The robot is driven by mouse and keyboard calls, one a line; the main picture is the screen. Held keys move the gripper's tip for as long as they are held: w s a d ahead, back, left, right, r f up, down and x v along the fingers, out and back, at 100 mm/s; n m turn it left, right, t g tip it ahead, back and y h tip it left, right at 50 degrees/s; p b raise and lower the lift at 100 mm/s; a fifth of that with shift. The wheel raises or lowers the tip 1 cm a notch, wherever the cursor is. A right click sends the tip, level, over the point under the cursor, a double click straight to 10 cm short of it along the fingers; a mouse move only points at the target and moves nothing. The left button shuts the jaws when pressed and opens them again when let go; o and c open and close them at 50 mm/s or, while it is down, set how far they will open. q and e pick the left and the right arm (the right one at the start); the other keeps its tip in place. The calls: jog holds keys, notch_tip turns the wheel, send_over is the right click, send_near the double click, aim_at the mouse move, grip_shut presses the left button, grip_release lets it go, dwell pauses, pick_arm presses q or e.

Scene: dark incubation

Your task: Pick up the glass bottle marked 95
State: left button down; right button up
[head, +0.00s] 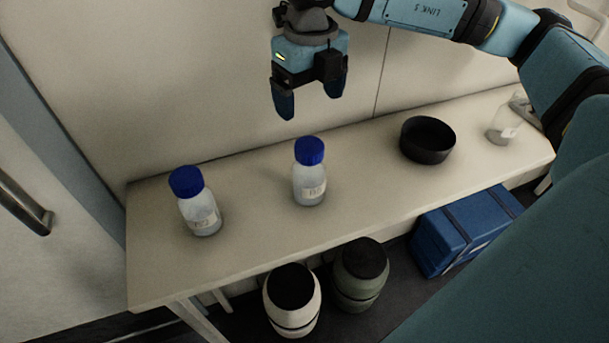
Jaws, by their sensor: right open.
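Two clear glass bottles with blue caps stand upright on the pale table (250,235). One bottle (310,180) is near the middle and the other bottle (201,212) is to its left. Each has a white label, but the print is too small to read surely, so I cannot tell which is marked 95. My right gripper (309,102) is open and empty, pointing down. In the picture it is just above the blue cap of the middle bottle, apart from it. My left gripper is not in view.
A black round bowl (428,140) and a clear glass vessel (502,129) stand on the table's right part. Below are two dark-topped containers, one whitish (292,312) and one greenish (360,285), and a blue box (465,232). A wall runs behind the table.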

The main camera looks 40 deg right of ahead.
aim_at(309, 145)
notch_tip(309, 145, down, 7)
jog(key=shift+d+f, duration=0.1)
jog(key=shift+d, duration=0.05)
jog(key=shift+w+f+p, duration=0.15)
jog(key=shift+f+p, duration=0.45)
jog(key=shift+f, duration=2.55)
grip_shut()
jog(key=shift+r, duration=0.1)
